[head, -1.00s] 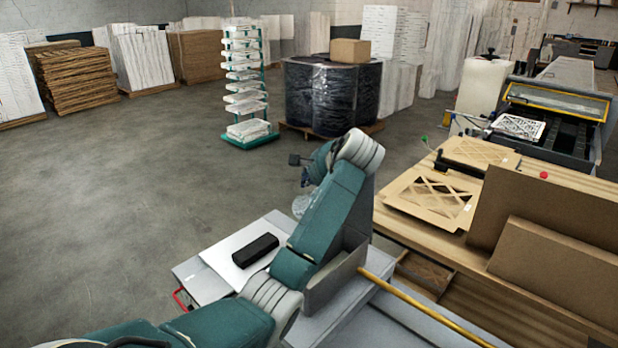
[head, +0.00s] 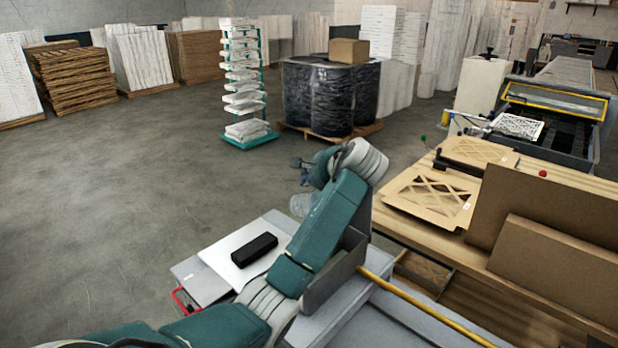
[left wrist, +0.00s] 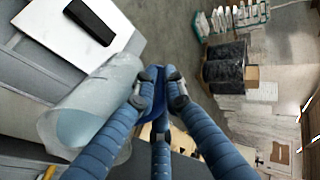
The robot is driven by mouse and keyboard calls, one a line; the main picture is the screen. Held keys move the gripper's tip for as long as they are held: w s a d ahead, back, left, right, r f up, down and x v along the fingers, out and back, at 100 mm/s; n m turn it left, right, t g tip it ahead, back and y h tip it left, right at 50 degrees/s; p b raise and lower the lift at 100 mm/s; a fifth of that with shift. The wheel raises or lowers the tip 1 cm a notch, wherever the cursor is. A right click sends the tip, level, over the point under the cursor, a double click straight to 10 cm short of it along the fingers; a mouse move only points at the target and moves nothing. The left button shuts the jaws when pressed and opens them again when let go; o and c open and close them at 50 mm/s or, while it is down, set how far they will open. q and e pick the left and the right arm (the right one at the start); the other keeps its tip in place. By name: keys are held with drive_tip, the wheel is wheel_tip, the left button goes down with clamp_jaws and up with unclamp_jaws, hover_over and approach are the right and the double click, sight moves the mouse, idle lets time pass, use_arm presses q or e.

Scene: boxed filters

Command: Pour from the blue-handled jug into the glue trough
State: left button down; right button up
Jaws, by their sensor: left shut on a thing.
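The jug is clear and cloudy, with a blue handle (left wrist: 155,88). In the left wrist view its body (left wrist: 100,100) lies left of the fingers, and a pale blue-green round patch shows inside the near end. My left gripper (left wrist: 160,84) is shut on the blue handle. In the head view the jug (head: 301,204) is partly hidden behind my left arm, and the gripper (head: 305,178) shows small and dark blue above it. Its exact tilt is unclear. I cannot pick out the glue trough with certainty. My right gripper is not in view.
A black block (head: 254,250) lies on a white sheet (head: 222,262) near the jug. At right, a wooden bench (head: 410,224) holds cardboard filter frames (head: 433,196) and brown panels (head: 550,264). A machine (head: 560,130) stands behind. Open floor (head: 130,180) lies left.

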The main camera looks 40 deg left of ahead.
sight(315, 190)
use_arm(q)
drive_tip(key=shift+s+d+f+y+b, duration=0.1)
drive_tip(key=shift+d+y+b, duration=0.1)
drive_tip(key=shift+y+b, duration=0.15)
drive_tip(key=shift+d+t+y+b, duration=0.15)
drive_tip(key=shift+t+y+b, duration=0.1)
drive_tip(key=shift+t+b, duration=0.05)
idle(0.3)
drive_tip(key=shift+s+d+f+y+b, duration=0.3)
drive_tip(key=shift+d+y+b, duration=0.15)
drive_tip(key=shift+b, duration=0.35)
idle(0.8)
drive_tip(key=shift+s+d+f+t+y+b, duration=0.15)
drive_tip(key=shift+d+f+t+y+b, duration=0.3)
drive_tip(key=shift+b, duration=0.3)
idle(0.5)
drive_tip(key=shift+s+d+f+t+y+b, duration=0.1)
drive_tip(key=shift+s+d+t+y+b, duration=0.25)
drive_tip(key=shift+b, duration=0.5)
idle(0.8)
drive_tip(key=shift+s+d+r+m+t+y+b, duration=0.2)
drive_tip(key=shift+d+r+m+t+y+b, duration=0.15)
drive_tip(key=shift+d+y+b, duration=0.4)
idle(1.7)
